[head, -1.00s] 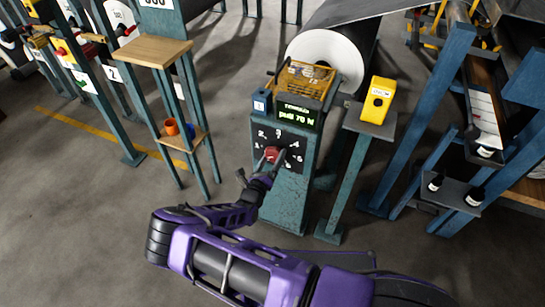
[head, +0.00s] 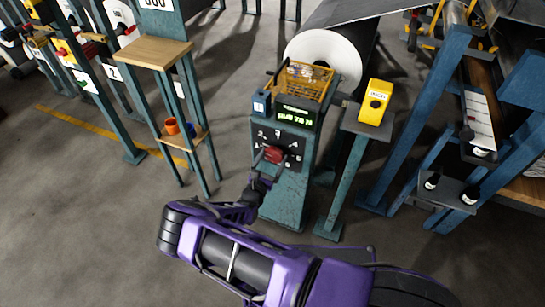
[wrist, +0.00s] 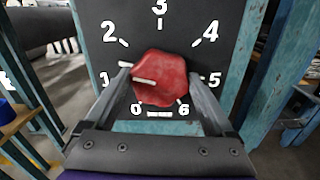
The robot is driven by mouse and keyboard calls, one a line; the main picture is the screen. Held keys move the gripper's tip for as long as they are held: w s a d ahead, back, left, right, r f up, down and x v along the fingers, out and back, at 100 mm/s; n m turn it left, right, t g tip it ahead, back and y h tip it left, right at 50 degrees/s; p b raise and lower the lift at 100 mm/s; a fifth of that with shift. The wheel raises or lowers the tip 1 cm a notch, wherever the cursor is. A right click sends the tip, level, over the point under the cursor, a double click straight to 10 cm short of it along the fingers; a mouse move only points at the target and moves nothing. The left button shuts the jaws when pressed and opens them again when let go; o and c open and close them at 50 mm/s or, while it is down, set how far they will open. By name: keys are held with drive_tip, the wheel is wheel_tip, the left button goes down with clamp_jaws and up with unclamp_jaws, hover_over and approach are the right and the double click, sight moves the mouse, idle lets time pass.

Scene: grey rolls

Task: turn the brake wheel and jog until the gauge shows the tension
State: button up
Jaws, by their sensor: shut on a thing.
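The red brake wheel (head: 273,155) sits on a dark dial plate numbered 0 to 6 on the teal pedestal. In the wrist view the wheel (wrist: 160,72) fills the space between my fingers; its white mark points left, close to the 1. My gripper (wrist: 162,88) is shut on it, one finger on each side. It also shows at the wheel in the head view (head: 268,165). Above the dial is the gauge display (head: 297,117) with green text, too blurred now to read surely.
An orange mesh basket (head: 304,82) and a small blue block (head: 261,103) top the pedestal. A large white roll (head: 325,55) is behind. A wooden-topped stand (head: 153,54) with an orange cup (head: 171,126) is left.

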drive_tip(key=shift+m, duration=0.3)
drive_tip(key=o, duration=1.1)
drive_tip(key=p+v, duration=0.1)
drive_tip(key=v, duration=1.6)
drive_tip(key=shift+s, duration=0.25)
drive_tip(key=shift+a, duration=0.1)
